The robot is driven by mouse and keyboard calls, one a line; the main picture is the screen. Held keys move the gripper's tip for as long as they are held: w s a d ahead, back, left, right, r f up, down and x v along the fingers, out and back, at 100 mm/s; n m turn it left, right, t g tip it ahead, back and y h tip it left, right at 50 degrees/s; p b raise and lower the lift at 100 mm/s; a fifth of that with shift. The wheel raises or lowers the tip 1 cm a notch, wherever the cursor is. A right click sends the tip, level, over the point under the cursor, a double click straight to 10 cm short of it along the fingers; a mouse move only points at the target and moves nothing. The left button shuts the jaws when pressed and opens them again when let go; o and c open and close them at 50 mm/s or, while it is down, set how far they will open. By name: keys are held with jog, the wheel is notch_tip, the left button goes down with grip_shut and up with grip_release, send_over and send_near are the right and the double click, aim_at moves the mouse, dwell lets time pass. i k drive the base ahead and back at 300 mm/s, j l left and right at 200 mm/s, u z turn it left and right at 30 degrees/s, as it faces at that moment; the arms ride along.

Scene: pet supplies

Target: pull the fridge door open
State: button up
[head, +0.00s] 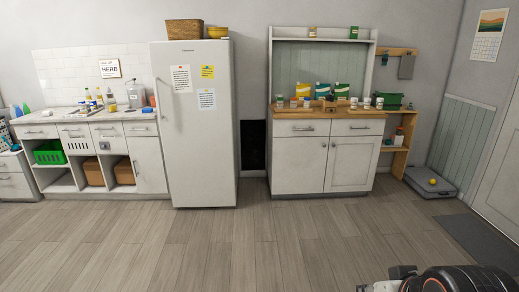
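The white fridge (202,150) stands against the back wall, left of centre in the head view. Its tall front door looks shut and carries several paper notes, one of them yellow. A slim vertical handle (158,97) runs near the door's left edge. Part of my arm shows at the bottom right, dark and rounded with a lighter piece to its left. It is far from the fridge, with open floor between. I cannot make out my gripper's fingertips in this view.
Wooden floor (200,250) in front of the fridge is clear. A white counter with drawers (148,165) adjoins the fridge's left. A white cabinet (299,165) stands to its right across a dark gap. A basket (184,30) sits on the fridge.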

aim_at(191, 79)
jog(key=i+u, duration=0.1)
jog(key=i, duration=0.4)
jog(key=i+l+u, duration=0.1)
jog(key=i, duration=0.35)
jog(key=i+l+u, duration=0.15)
jog(key=i, duration=0.35)
jog(key=i+l+u, duration=0.1)
jog(key=i, duration=0.35)
jog(key=l, duration=0.1)
